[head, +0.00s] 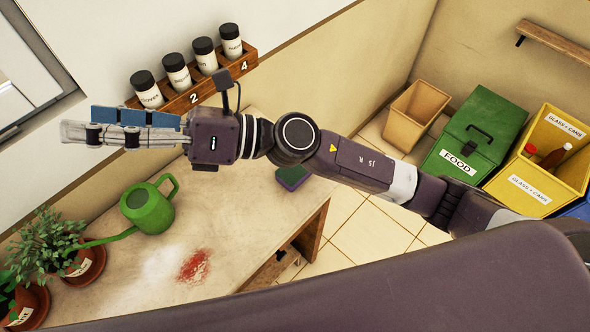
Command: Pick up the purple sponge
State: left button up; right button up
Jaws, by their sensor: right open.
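The purple sponge (294,179) lies on the worktop (240,220) near its right end, with a green face and a purple side showing. Part of my right arm passes just above it in the picture. My right gripper (90,126) is at upper left, away from the sponge and in front of the wall. Its fingers point left; they are open, seen nearly edge-on, with nothing visible between them. My left gripper is out of view.
A green watering can (148,208) and potted plants (50,245) stand at left. A red stain (194,266) marks the worktop. Several jars (177,72) sit on a wall rack (203,93). A green FOOD bin (476,133) and yellow bin (530,185) stand on the floor at right.

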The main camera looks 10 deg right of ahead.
jog(key=s+a+f+n+g+h, duration=0.2)
jog(key=s+f+n+g+h, duration=0.15)
jog(key=f+n, duration=0.2)
jog(key=n+t+h, duration=0.1)
jog(key=n+h, duration=0.9)
jog(key=h, duration=0.8)
send_over(295, 168)
notch_tip(295, 168, down, 22)
jog(key=shift+r, duration=0.1)
jog(key=shift+w+d, duration=0.1)
jog(key=shift+d, duration=0.25)
notch_tip(295, 168, down, 2)
jog(key=shift+f+p, duration=0.1)
jog(key=shift+p, duration=0.45)
jog(key=f+p, duration=0.1)
jog(key=f, duration=0.1)
jog(key=f+p, duration=0.1)
jog(key=f, duration=0.1)
jog(key=shift+a+f+p, duration=0.1)
jog(key=shift+a+p, duration=0.2)
jog(key=shift+p, duration=0.05)
jog(key=shift+f, duration=0.65)
jog(key=c, duration=0.8)
